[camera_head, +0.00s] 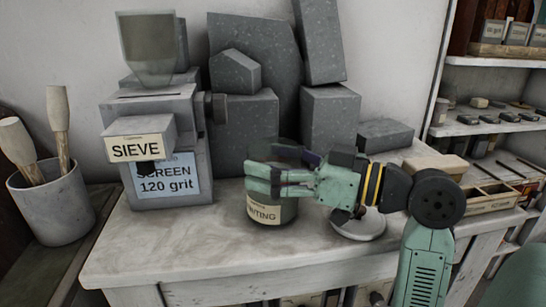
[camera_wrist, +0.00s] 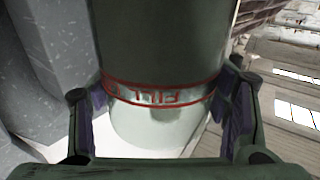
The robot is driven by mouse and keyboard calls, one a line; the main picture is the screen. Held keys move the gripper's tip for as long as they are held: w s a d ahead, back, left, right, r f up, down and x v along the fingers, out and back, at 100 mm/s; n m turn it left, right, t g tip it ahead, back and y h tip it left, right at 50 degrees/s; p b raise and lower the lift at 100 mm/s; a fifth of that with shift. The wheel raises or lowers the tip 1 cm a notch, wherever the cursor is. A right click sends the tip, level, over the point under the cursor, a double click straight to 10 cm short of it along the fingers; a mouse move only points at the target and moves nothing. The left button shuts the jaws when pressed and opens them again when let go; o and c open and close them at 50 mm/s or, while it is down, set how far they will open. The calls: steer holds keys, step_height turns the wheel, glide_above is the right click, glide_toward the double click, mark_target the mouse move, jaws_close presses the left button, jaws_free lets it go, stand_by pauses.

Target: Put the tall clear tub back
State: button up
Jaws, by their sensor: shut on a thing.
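The tall clear tub (camera_head: 272,216) stands upright in the middle of the bench, with a cream label whose text ends in "NTING". In the wrist view the tub (camera_wrist: 165,45) shows as a dark see-through cylinder with a red-lined band reading "FILL" in mirrored letters, paler below the band. My gripper (camera_head: 275,172) reaches in from the right and is shut around the tub's upper part. In the wrist view the fingers of my gripper (camera_wrist: 165,108) press on both sides of the tub near the band. I cannot tell whether its base touches the bench top (camera_head: 150,250).
A grey sieve machine (camera_head: 160,110) with a clear hopper stands left of the tub. Grey stone blocks (camera_head: 250,125) stand close behind. A pale round dish (camera_head: 360,226) lies right of the tub, partly under my arm. A tool pot (camera_head: 55,205) stands far left. The front bench top is clear.

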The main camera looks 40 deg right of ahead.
steer(key=shift+f, duration=0.1)
steer(key=shift+f+b, duration=0.25)
steer(key=shift+b, duration=0.1)
steer(key=o, duration=1.4)
steer(key=shift+o, duration=0.2)
steer(key=shift+r, duration=0.1)
steer(key=shift+s+r+p, duration=0.1)
steer(key=shift+r+p, duration=0.2)
steer(key=shift+p, duration=0.05)
steer(key=b+v, duration=0.3)
steer(key=v, duration=0.9)
steer(key=shift+b, duration=0.35)
